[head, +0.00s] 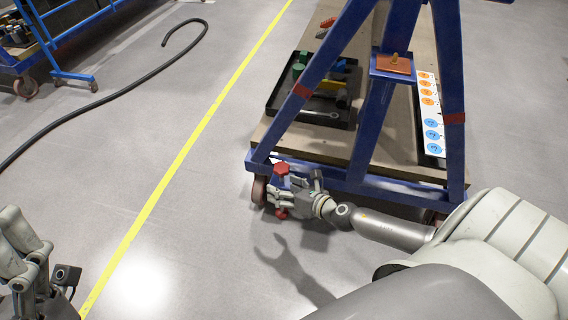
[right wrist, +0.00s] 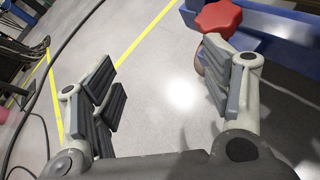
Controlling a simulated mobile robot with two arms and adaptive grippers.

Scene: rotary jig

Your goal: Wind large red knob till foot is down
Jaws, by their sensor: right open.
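The large red knob (head: 281,168) is at the lower left corner of the blue jig frame. In the right wrist view the star-shaped knob (right wrist: 218,17) is at the top, just past the tip of the right-hand finger, not between the fingers. My right gripper (head: 280,193) is open and empty beside and below the knob. In its wrist view, the gripper's fingers (right wrist: 160,75) are wide apart over bare floor. A small red part (head: 281,214), possibly the foot, shows under the gripper; its contact with the floor is unclear. My left gripper (head: 22,255) is partly in view at lower left.
The blue frame (head: 372,110) stands on a wheeled base, with one caster (head: 259,190) beside the knob. A black tray (head: 318,119) of parts lies on its board. A black hose (head: 120,92) lies on the floor at left.

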